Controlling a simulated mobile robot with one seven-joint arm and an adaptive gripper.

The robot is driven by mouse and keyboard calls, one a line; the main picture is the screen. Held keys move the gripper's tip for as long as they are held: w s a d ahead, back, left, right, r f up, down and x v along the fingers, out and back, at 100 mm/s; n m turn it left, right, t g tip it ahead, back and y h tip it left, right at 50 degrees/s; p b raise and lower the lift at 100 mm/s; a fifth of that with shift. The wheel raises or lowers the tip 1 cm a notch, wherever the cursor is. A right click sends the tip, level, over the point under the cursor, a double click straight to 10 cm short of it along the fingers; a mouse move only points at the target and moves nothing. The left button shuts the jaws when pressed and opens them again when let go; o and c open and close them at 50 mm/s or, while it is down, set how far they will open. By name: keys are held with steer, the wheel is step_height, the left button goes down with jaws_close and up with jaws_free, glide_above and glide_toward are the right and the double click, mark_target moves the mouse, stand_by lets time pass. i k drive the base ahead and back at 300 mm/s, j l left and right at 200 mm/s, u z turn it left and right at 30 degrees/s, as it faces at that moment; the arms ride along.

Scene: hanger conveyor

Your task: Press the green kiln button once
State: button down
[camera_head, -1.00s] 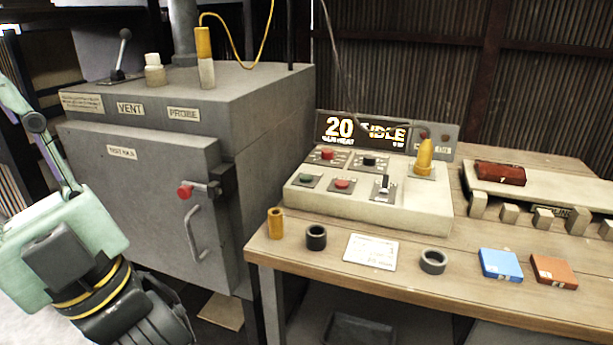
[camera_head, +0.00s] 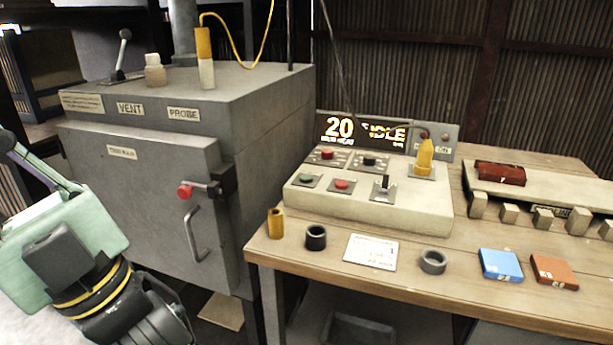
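The green button (camera_head: 306,180) sits on a small dark plate at the front left of the cream control box (camera_head: 370,208), on the wooden table. A red button (camera_head: 342,184) is just to its right, and another red button (camera_head: 327,155) is on the row behind. The display (camera_head: 362,131) behind the box reads 20 and IDLE. The grey kiln (camera_head: 150,190) stands to the left with its door shut. My arm is at the lower left, in front of the kiln and well apart from the box. My gripper's fingertips are not in view.
A yellow cylinder (camera_head: 275,222), a black ring (camera_head: 316,237), a white card (camera_head: 370,252), a grey ring (camera_head: 433,262), a blue block (camera_head: 500,264) and an orange block (camera_head: 554,271) line the table front. A lever switch (camera_head: 384,187) and a yellow knob (camera_head: 424,158) rise from the box.

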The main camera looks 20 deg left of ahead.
mark_target(305, 178)
steer(key=i+l+u, duration=0.45)
steer(key=l, duration=0.15)
steer(key=i+l+u, duration=0.2)
steer(key=l, duration=0.15)
steer(key=i+l+u, duration=0.1)
steer(key=l+u, duration=0.15)
steer(key=i+l+u, duration=0.2)
steer(key=l, duration=0.3)
steer(key=k, duration=0.1)
